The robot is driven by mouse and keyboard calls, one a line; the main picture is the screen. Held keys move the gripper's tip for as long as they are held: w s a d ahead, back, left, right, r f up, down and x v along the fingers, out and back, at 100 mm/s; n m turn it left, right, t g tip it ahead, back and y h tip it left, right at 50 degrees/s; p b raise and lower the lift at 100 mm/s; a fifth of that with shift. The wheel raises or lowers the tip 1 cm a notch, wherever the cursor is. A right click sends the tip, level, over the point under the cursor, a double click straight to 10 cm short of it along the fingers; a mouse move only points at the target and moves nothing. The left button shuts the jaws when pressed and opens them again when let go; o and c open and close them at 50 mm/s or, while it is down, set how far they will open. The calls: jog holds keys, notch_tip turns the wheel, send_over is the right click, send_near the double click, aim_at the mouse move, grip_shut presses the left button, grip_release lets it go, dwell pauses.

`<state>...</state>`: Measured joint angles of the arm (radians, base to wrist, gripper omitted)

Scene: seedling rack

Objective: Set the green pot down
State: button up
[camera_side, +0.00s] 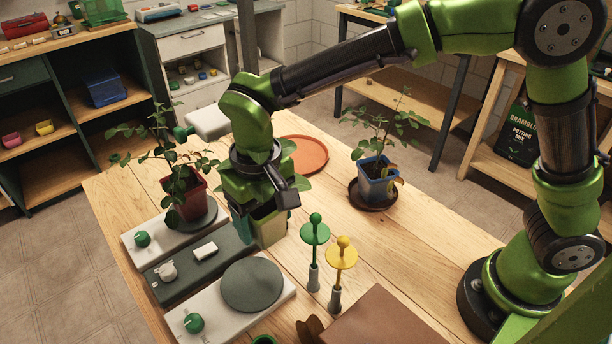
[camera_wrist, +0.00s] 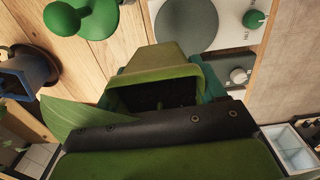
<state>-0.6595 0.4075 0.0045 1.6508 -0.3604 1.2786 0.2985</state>
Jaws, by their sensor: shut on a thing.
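My gripper (camera_side: 262,212) is shut on the green pot (camera_side: 271,231), an olive-green square pot. It is upright or nearly so, beside the dark grey panel (camera_side: 217,266). I cannot tell whether its base touches the table. In the wrist view the green pot (camera_wrist: 160,62) sits between the teal fingers, with dark soil and a green leaf (camera_wrist: 85,117) at its opening. Much of the plant is hidden by my gripper. An empty orange saucer (camera_side: 304,154) lies behind. A bare grey disc (camera_side: 252,285) on a white base is in front, also seen in the wrist view (camera_wrist: 186,22).
A red pot (camera_side: 186,203) with a plant stands on the far white base's disc, left of my gripper. A blue pot (camera_side: 377,183) stands on a dark saucer (camera_side: 366,203) to the right. Green (camera_side: 315,232) and yellow (camera_side: 341,252) stakes stand close in front. Table between saucers is clear.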

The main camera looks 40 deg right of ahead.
jog(key=a, duration=0.5)
jog(key=f, duration=0.8)
jog(key=shift+s+d+f, duration=0.1)
jog(key=shift+s+f, duration=0.15)
jog(key=shift+s, duration=0.15)
jog(key=shift+f, duration=0.15)
jog(key=o, duration=1.1)
jog(key=shift+o, duration=0.2)
